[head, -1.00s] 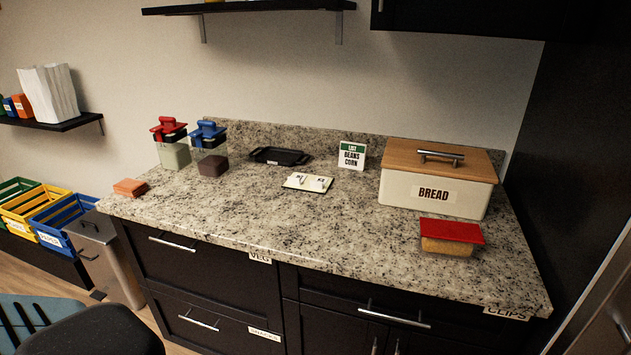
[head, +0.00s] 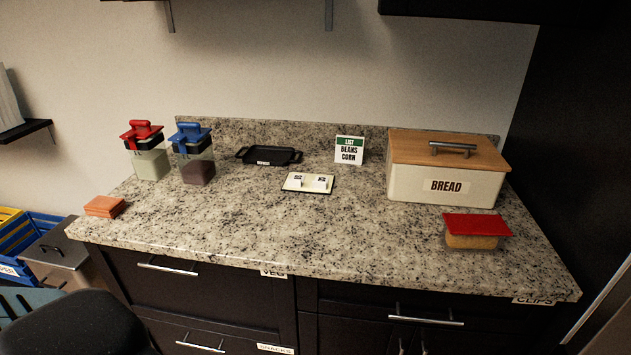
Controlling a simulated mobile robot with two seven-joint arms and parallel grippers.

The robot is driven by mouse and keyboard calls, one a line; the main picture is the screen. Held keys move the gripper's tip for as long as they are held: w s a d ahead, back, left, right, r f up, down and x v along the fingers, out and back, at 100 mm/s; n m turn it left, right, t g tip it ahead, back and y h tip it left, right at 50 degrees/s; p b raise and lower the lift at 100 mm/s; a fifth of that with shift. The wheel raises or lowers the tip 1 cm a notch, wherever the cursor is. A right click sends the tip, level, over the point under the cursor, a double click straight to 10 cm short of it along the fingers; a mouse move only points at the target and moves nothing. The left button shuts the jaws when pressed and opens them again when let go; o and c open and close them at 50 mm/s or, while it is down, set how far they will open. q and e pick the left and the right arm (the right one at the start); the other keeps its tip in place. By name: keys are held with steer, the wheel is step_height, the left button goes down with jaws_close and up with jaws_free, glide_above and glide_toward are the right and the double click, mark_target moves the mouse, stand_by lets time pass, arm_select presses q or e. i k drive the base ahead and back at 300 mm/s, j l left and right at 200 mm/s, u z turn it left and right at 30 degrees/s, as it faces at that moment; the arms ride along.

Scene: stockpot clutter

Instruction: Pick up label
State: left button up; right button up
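Two small white label pieces lie on a pale, dark-edged tray (head: 308,188) in the middle of the counter. The left label (head: 298,181) and the right label (head: 320,182) carry dark marks too small to read. Other labels show in place: a BREAD label (head: 446,185) on the bread box, a label on the black tray (head: 268,157), and VEG (head: 273,273), CLIPS (head: 533,300) and SNACKS (head: 275,348) labels on the counter edge and drawers. Neither of my grippers is in view.
The granite counter (head: 270,225) is clear in front. A red-lidded jar (head: 149,163) and blue-lidded jar (head: 196,168) stand left, near orange blocks (head: 104,206). A list card (head: 349,150) stands behind. The bread box (head: 415,184) and red-lidded container (head: 472,241) are right.

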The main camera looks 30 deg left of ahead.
mark_target(321, 183)
steer(key=j+z, duration=0.1)
steer(key=j, duration=0.35)
steer(key=k+j+z, duration=0.15)
steer(key=j, duration=0.3)
steer(key=j+z, duration=0.1)
steer(key=j, duration=0.4)
